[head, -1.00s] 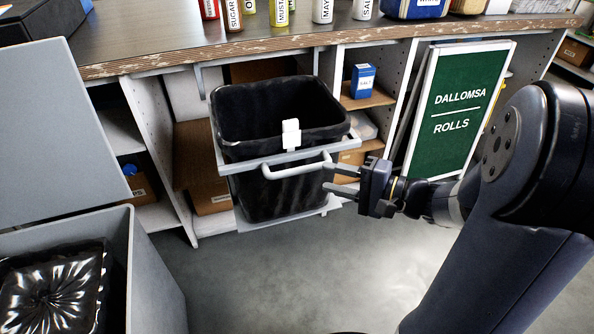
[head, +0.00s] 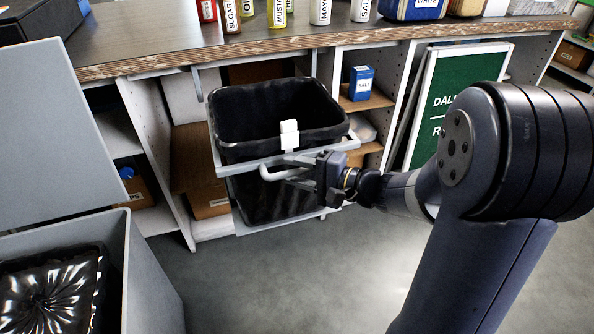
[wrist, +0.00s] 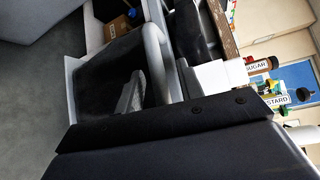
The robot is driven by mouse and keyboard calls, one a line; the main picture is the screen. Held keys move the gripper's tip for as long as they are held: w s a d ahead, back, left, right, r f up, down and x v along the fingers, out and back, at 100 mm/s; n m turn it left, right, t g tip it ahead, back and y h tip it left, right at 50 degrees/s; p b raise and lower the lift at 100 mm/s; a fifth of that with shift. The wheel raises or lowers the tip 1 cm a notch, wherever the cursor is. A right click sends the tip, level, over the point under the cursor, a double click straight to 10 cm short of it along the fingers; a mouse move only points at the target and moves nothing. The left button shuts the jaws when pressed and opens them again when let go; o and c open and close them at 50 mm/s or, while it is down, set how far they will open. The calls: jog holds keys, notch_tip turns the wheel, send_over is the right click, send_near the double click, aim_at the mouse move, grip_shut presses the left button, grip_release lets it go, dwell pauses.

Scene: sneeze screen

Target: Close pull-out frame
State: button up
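The pull-out frame (head: 236,160) is grey and stands drawn out from under the counter. It holds a black-lined bin (head: 265,205), with a small white piece (head: 289,134) at its front rim. The frame's pale bar handle (head: 285,174) faces me. My gripper (head: 308,172) is at the right part of this handle, with its fingers close to or around the bar.
The wooden counter (head: 150,57) above carries several bottles. Open shelves with boxes flank the frame's bay. A green sign (head: 452,85) leans at the right, partly behind my arm. A grey open-lidded bin (head: 150,270) stands at the lower left. The floor (head: 260,285) in front is clear.

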grip_shut()
dwell(0.3)
jog(key=shift+w, duration=0.1)
